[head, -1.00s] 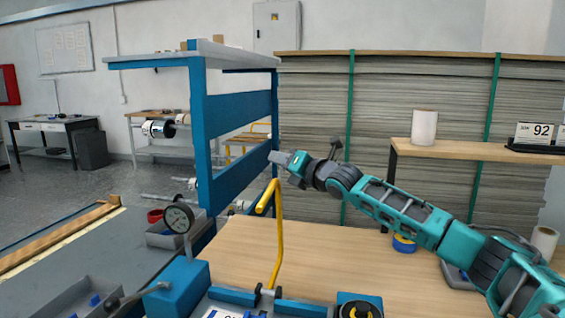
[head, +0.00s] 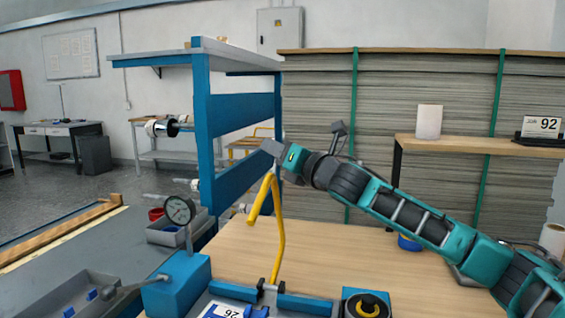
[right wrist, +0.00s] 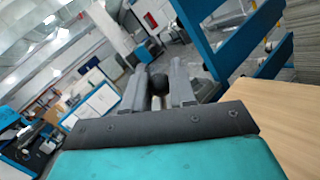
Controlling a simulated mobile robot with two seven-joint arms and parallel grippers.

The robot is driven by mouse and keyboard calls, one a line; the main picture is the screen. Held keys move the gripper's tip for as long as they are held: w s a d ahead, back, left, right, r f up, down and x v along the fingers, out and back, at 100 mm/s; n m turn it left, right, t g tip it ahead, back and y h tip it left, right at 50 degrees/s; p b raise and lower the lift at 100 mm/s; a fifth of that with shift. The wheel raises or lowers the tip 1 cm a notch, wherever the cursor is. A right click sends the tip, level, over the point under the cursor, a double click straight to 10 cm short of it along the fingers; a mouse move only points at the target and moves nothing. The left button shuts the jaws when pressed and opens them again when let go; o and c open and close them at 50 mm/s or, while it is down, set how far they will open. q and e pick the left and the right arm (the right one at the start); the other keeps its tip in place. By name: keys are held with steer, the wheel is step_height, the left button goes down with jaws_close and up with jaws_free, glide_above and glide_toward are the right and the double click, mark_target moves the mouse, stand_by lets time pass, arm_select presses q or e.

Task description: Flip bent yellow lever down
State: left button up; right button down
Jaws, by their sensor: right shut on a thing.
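The bent yellow lever (head: 279,243) rises from a pivot on the blue bench fixture. Its bent top part slopes down to the left and toward me. My right gripper (head: 268,147) is just above and behind the lever's top, against the blue rack in the picture. In the right wrist view, the gripper (right wrist: 158,88) is shut with a dark round thing (right wrist: 157,82) between its fingers. I cannot tell whether that thing belongs to the lever. My left gripper is not in view.
The blue rack (head: 240,113) stands close behind the lever. A dial gauge (head: 179,210) on a blue block is to its left, and a black-and-yellow knob (head: 368,305) to its right. The wooden tabletop (head: 335,260) is mostly clear. A white roll (head: 428,122) stands on a shelf.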

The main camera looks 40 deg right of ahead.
mark_target(262, 192)
steer(key=s+a+n+b, duration=0.1)
steer(key=s+a, duration=0.1)
steer(key=s+a+n+t+b, duration=0.1)
steer(key=s+a, duration=0.1)
steer(key=a, duration=0.1)
steer(key=s+a+n+y+b, duration=0.1)
steer(key=s+a+b, duration=0.1)
steer(key=shift+a+r+n+t, duration=0.1)
steer(key=shift+a+n+t, duration=0.2)
steer(key=shift+n, duration=0.1)
steer(key=shift+s+a+n+y, duration=0.3)
steer(key=shift+s+a, duration=0.15)
steer(key=shift+a, duration=0.1)
steer(key=c, duration=1)
jaws_free()
steer(key=shift+o, duration=0.2)
